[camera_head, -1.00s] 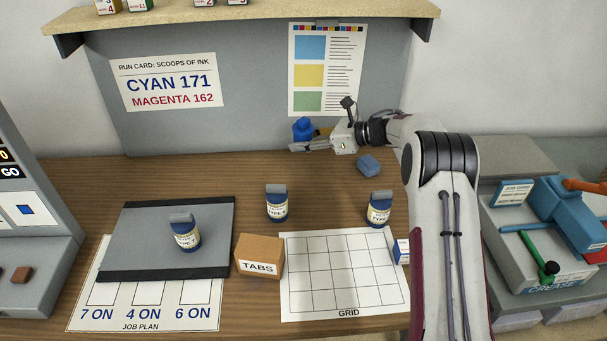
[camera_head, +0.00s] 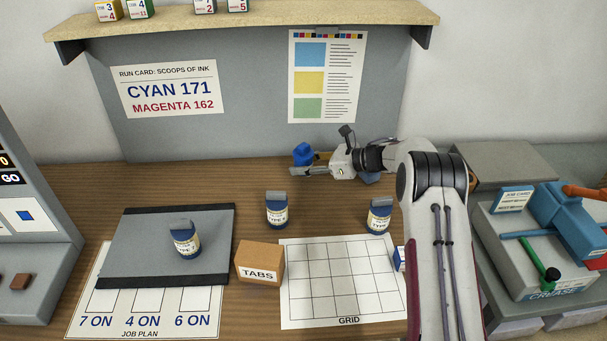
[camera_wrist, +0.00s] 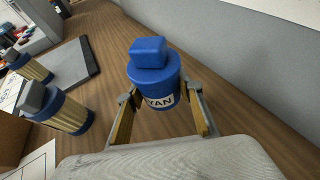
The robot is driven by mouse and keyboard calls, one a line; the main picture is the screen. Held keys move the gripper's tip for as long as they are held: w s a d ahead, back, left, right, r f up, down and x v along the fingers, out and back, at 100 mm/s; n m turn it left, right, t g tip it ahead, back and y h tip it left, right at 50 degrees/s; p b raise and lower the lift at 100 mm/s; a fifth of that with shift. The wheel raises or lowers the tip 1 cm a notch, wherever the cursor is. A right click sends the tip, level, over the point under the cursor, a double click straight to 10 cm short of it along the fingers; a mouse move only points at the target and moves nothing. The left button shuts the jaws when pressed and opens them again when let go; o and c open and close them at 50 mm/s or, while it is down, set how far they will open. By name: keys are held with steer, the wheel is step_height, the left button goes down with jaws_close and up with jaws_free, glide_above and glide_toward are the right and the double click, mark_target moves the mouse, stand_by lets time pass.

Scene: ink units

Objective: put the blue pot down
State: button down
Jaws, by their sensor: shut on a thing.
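The blue pot (camera_wrist: 152,82) has a blue lid knob and a label reading "YAN" in the wrist view. My gripper (camera_wrist: 160,118) is shut on it, with one finger on each side. In the head view the blue pot (camera_head: 302,153) shows at the back of the table, in front of the grey panel, partly hidden by my gripper (camera_head: 305,169). The pot looks upright. I cannot tell whether its base touches the wood.
Blue-capped jars stand at mid-table (camera_head: 276,211), at right (camera_head: 379,216) and on the grey mat (camera_head: 140,262). A TABS box (camera_head: 258,260) and a white grid sheet (camera_head: 340,312) lie in front. The grey panel (camera_head: 250,140) rises close behind the pot.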

mark_target(304, 181)
steer(key=shift+r, duration=0.1)
steer(key=shift+f, duration=1.85)
steer(key=shift+f, duration=0.15)
steer(key=c, duration=1.4)
jaws_free()
steer(key=shift+f, duration=0.1)
steer(key=shift+o, duration=0.2)
steer(key=shift+r, duration=0.2)
steer(key=shift+s+d+r, duration=0.25)
steer(key=shift+d, duration=0.3)
steer(key=v, duration=1)
steer(key=shift+s+d+r, duration=0.1)
steer(key=shift+s+d, duration=0.15)
steer(key=shift+d, duration=0.05)
